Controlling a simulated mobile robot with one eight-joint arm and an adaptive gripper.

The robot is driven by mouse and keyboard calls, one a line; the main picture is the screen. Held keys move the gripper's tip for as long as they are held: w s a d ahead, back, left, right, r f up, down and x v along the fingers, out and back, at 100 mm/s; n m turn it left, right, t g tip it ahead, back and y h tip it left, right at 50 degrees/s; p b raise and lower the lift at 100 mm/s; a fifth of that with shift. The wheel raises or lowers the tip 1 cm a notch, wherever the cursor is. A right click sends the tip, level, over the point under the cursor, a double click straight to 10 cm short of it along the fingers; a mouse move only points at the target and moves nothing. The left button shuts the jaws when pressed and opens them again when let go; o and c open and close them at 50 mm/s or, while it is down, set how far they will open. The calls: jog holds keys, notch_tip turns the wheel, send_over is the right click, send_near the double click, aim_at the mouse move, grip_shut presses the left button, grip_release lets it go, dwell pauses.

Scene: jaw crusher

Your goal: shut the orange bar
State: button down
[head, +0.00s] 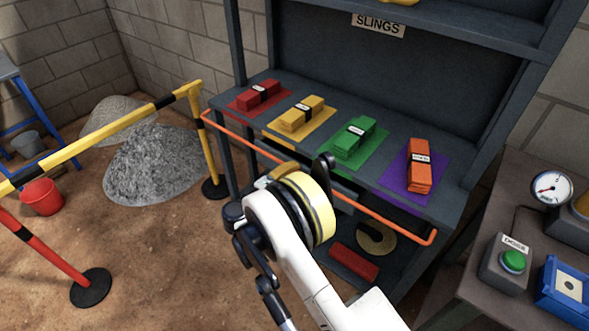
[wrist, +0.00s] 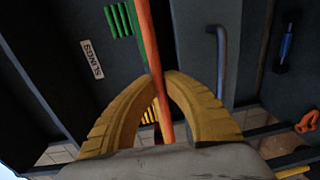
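The orange bar (head: 375,212) runs along the front edge of the slings shelf in the head view, with a bent end at the left post and another at the right. My wrist hides part of its middle. In the wrist view the orange bar (wrist: 145,35) passes between the yellow fingers of my gripper (wrist: 164,77). The fingertips close in on it from both sides and appear to touch it. In the head view my gripper is mostly hidden behind my wrist, at the bar's middle.
The shelf (head: 385,148) holds red, yellow, green and orange sling bundles on coloured mats. A red block (head: 353,263) lies below it. A bench with a green button (head: 513,261) stands right. A yellow-black barrier (head: 120,127) and gravel pile (head: 155,165) are left.

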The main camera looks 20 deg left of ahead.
jog(key=shift+r, duration=0.15)
jog(key=r+g+p, duration=0.1)
jog(key=r+g+y+p, duration=0.1)
jog(key=g+p, duration=0.1)
jog(key=shift+w+d+r+g+y+p, duration=0.3)
jog(key=shift+w+r+g+y+p, duration=0.55)
jog(key=shift+g, duration=1.65)
jog(key=shift+w+d+r+g+y+p, duration=0.45)
jog(key=shift+g+y+p, duration=0.8)
jog(key=shift+g, duration=1.25)
jog(key=shift+w+d+r+g+y+p, duration=0.25)
jog(key=shift+w+g+y+p, duration=0.75)
jog(key=shift+g, duration=1.5)
jog(key=shift+s+a+r, duration=0.1)
jog(key=c, duration=1.5)
grip_release()
jog(key=shift+o, duration=0.2)
